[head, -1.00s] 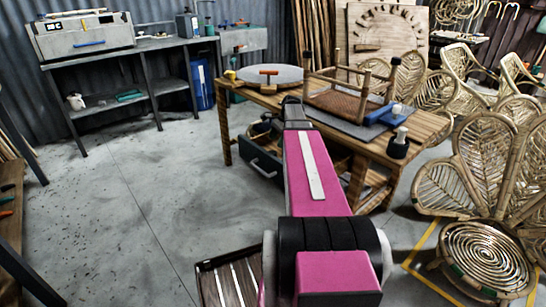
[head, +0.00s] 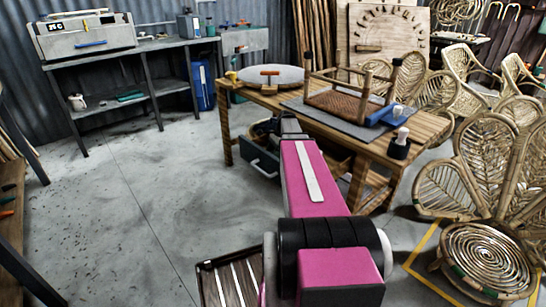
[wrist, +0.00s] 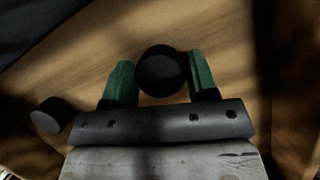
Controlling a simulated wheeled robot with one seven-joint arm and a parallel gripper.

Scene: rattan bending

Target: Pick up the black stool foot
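The black stool foot (wrist: 160,72) is a short round cylinder, seen nearly end-on in the wrist view, over a brown wooden surface. My gripper (wrist: 162,82) has green fingers on either side of it. The fingers stand apart, close to its sides; firm contact is not visible. A second black foot (wrist: 51,115) lies to the left, outside the fingers. In the head view my forearm reaches down to a dark-fronted open drawer (head: 262,162) under the table; my fingers and the feet there are hidden.
The wooden workbench (head: 432,125) stands above and beside the drawer, carrying an upturned stool frame (head: 345,104), a round grey disc (head: 270,77) and a blue tool (head: 385,116). Rattan chairs (head: 480,180) stand to the right. The floor at left is clear.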

